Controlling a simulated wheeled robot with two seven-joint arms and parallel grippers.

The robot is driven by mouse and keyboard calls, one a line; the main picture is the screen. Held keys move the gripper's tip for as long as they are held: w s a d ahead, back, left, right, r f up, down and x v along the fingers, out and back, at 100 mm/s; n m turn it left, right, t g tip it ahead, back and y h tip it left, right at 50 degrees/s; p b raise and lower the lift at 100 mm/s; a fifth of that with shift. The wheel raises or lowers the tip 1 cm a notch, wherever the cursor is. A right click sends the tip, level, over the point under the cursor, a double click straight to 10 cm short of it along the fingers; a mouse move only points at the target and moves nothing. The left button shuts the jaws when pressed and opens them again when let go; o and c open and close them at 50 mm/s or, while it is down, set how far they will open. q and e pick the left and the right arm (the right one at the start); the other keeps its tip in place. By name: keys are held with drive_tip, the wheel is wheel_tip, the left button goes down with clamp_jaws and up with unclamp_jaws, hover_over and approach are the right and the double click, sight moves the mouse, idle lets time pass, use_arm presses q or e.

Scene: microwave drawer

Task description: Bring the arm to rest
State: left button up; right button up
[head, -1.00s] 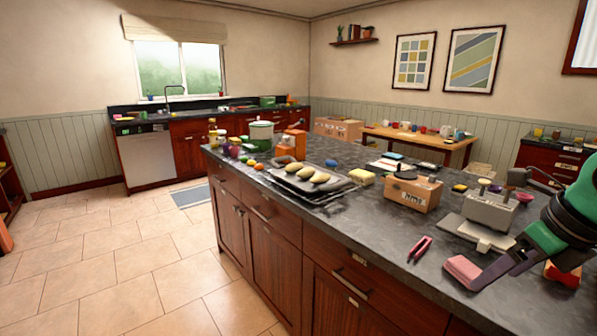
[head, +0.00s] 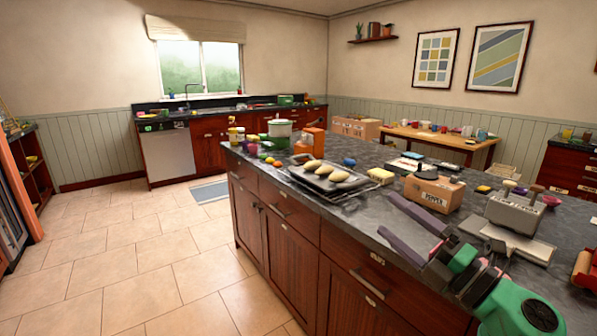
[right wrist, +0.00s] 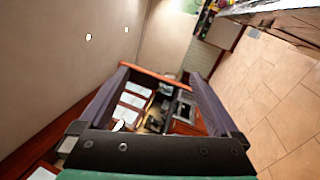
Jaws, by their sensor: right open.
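My right arm, green and black, comes in from the lower right in the head view. Its gripper (head: 388,215) is open, with two dark fingers apart and nothing between them. The fingers appear over the front part of the dark island countertop (head: 460,222). In the right wrist view the gripper (right wrist: 158,73) also shows empty, with cabinets and a wall in the background. My left gripper is not in view.
Left of the fingers is a tray (head: 310,177) with several yellowish items. Behind them is a cardboard box (head: 433,194). A grey appliance (head: 520,213) stands to the right, and a red object (head: 586,268) is at the right edge. The tiled floor (head: 150,250) at left is clear.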

drive_tip(key=w+d+f+m+t+h, duration=0.1)
drive_tip(key=d+f+m+h, duration=0.95)
drive_tip(key=m, duration=0.55)
drive_tip(key=s+d+f+m+g+h, duration=0.1)
drive_tip(key=s+f+m+g+h, duration=0.15)
drive_tip(key=f, duration=0.45)
drive_tip(key=s+f+m+g+h, duration=0.2)
drive_tip(key=s+f+m+g, duration=0.15)
drive_tip(key=f, duration=0.25)
drive_tip(key=s+a+f+m+g+y, duration=0.1)
drive_tip(key=s+a+f+m+g, duration=0.2)
drive_tip(key=s+f, duration=0.5)
drive_tip(key=s+a+f+m+g+y, duration=0.1)
drive_tip(key=s+a+f+g+y, duration=0.15)
drive_tip(key=s+f+g, duration=0.45)
drive_tip(key=s+f+p, duration=0.1)
drive_tip(key=s+f, duration=0.1)
drive_tip(key=f, duration=1)
drive_tip(key=s+f+p, duration=0.1)
drive_tip(key=s+f, duration=0.1)
drive_tip(key=f, duration=0.9)
drive_tip(key=s+d+f, duration=0.1)
drive_tip(key=s+f, duration=0.4)
drive_tip(key=s, duration=0.2)
drive_tip(key=s+d+f+g+p, duration=0.1)
drive_tip(key=s+f, duration=0.4)
drive_tip(key=s, duration=0.3)
drive_tip(key=shift+d+f+n+h, duration=0.2)
drive_tip(key=shift+d+n+h, duration=0.15)
drive_tip(key=shift+n+h, duration=0.1)
